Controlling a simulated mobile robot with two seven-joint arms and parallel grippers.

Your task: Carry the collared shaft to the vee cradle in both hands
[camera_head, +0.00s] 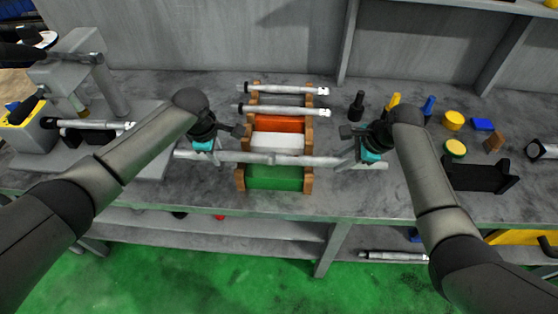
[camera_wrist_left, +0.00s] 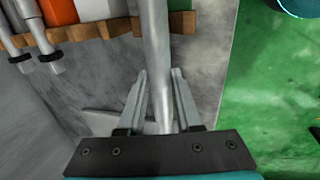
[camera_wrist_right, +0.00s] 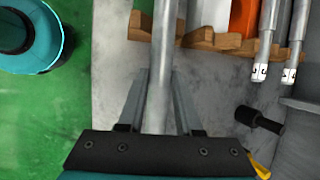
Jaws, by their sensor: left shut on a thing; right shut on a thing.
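The collared shaft (camera_head: 275,158) is a long grey bar lying left to right across the front of the wooden rack, with a collar near its middle. My left gripper (camera_head: 205,153) is shut on its left part, and my right gripper (camera_head: 358,157) is shut on its right part. The shaft looks about level; I cannot tell whether it touches the rack. It runs between the fingers in the left wrist view (camera_wrist_left: 156,60) and the right wrist view (camera_wrist_right: 160,70). A black cradle with two raised ends (camera_head: 478,178), seemingly the vee cradle, stands empty on the bench at right.
The notched wooden rack (camera_head: 308,178), with red, white and green panels, bears two other shafts (camera_head: 285,89) behind mine. Black, yellow and blue small items (camera_head: 453,120) stand behind the black cradle. A grey machine (camera_head: 75,85) is at left. The bench's front edge is close.

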